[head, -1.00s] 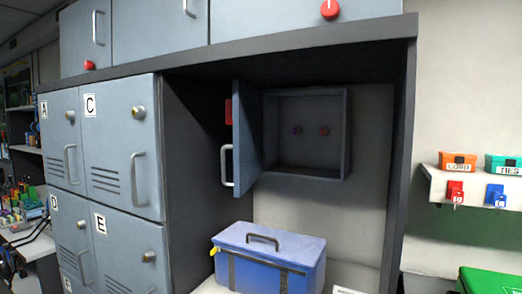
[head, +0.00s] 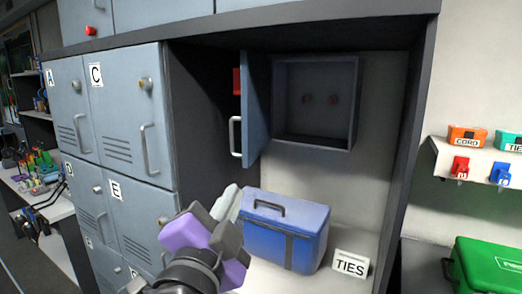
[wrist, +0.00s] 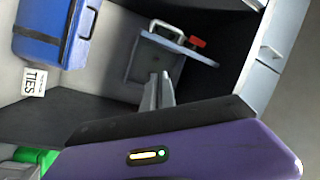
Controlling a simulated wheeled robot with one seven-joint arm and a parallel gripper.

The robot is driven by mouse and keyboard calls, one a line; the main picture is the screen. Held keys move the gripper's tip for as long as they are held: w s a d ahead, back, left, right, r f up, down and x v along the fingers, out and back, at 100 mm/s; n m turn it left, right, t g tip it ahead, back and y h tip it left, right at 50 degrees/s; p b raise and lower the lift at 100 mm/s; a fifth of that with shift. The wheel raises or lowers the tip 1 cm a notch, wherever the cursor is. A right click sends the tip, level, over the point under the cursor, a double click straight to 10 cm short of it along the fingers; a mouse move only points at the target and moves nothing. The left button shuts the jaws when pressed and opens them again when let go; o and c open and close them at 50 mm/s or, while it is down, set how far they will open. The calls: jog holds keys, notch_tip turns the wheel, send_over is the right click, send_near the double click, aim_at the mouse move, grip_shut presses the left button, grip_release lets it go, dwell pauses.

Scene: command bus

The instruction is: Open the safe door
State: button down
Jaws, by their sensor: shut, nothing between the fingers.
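The grey-blue safe (head: 315,143) is on the back wall of the dark alcove. Its door (head: 257,110) stands swung out on the left side, so the inside shows with two small dark reddish knobs. The door carries a pale bar handle (head: 236,136) and a red piece (head: 237,81). In the wrist view the door (wrist: 160,62) lies beyond my fingertips, with its handle (wrist: 166,30) and red piece (wrist: 197,42). My gripper (head: 228,200) is shut and empty, below the door and left of the blue box. Its fingers also show in the wrist view (wrist: 158,90), apart from the handle.
The blue box (head: 285,235) and a TIES card (head: 351,265) sit on the alcove shelf below the safe. Lettered lockers (head: 125,110) with handles stand on the left. A green case (head: 485,265) is at lower right.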

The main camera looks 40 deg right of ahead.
aim_at(258, 109)
jog(key=s+r+m+g+h+p, duration=0.1)
jog(key=s+r+m+g, duration=0.55)
jog(key=r+m, duration=0.45)
jog(key=r+p+x, duration=0.1)
jog(key=x, duration=2.9)
jog(key=shift+d+p, duration=0.25)
jog(key=shift+p, duration=0.15)
jog(key=shift+w+f+t, duration=0.1)
jog(key=shift+w+t, duration=0.05)
jog(key=shift+t, duration=0.1)
jog(key=shift+w, duration=0.1)
jog(key=shift+w+a+f+b, duration=0.1)
jog(key=shift+w+a+b, duration=0.85)
jog(key=shift+w, duration=1.9)
jog(key=shift+w+a+b, duration=0.6)
jog(key=shift+w+a, duration=0.55)
jog(key=shift+w, duration=1.7)
jog(key=shift+w+a+f+b, duration=0.1)
jog(key=shift+w+a+b, duration=0.85)
jog(key=shift+w, duration=1.95)
jog(key=shift+s+d+r+b, duration=0.1)
jog(key=shift+s+d+b, duration=0.15)
jog(key=shift+s, duration=0.45)
jog(key=shift+s+d+b, duration=0.2)
jog(key=shift+s+b, duration=0.15)
jog(key=shift+s, duration=0.35)
jog(key=shift+s+d+r+b, duration=0.1)
jog(key=shift+s+d+b, duration=0.15)
jog(key=shift+s, duration=0.45)
